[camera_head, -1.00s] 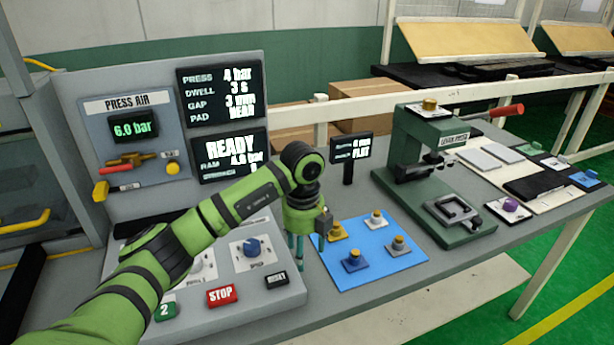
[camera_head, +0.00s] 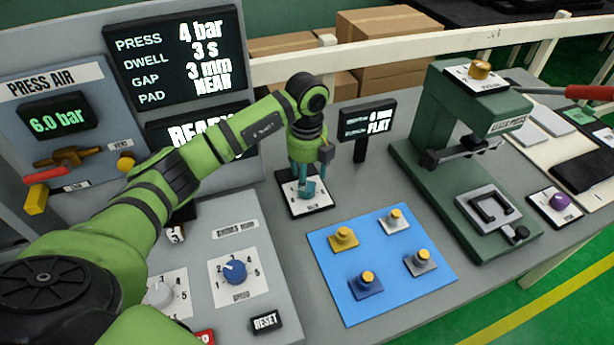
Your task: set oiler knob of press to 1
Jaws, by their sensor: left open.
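My left gripper (camera_head: 305,182) is open and points down over a small white dial plate (camera_head: 322,205) on the bench, right of the press air panel. Its teal fingers are around or just above a small teal knob; contact cannot be told. The fingers hide much of the dial, and its lettering is too small to read. The green lever press (camera_head: 432,135) stands to the right with a gold knob (camera_head: 480,70) on top. A purple knob (camera_head: 560,201) sits on a plate right of the press. I cannot read which label says oiler. My right gripper is not in view.
A sloped console with a blue speed knob (camera_head: 235,271), a grey knob (camera_head: 160,294) and a RESET button (camera_head: 265,321) is at front left. A blue mat (camera_head: 378,245) holds several small knobbed blocks. A small display (camera_head: 367,119) stands behind it.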

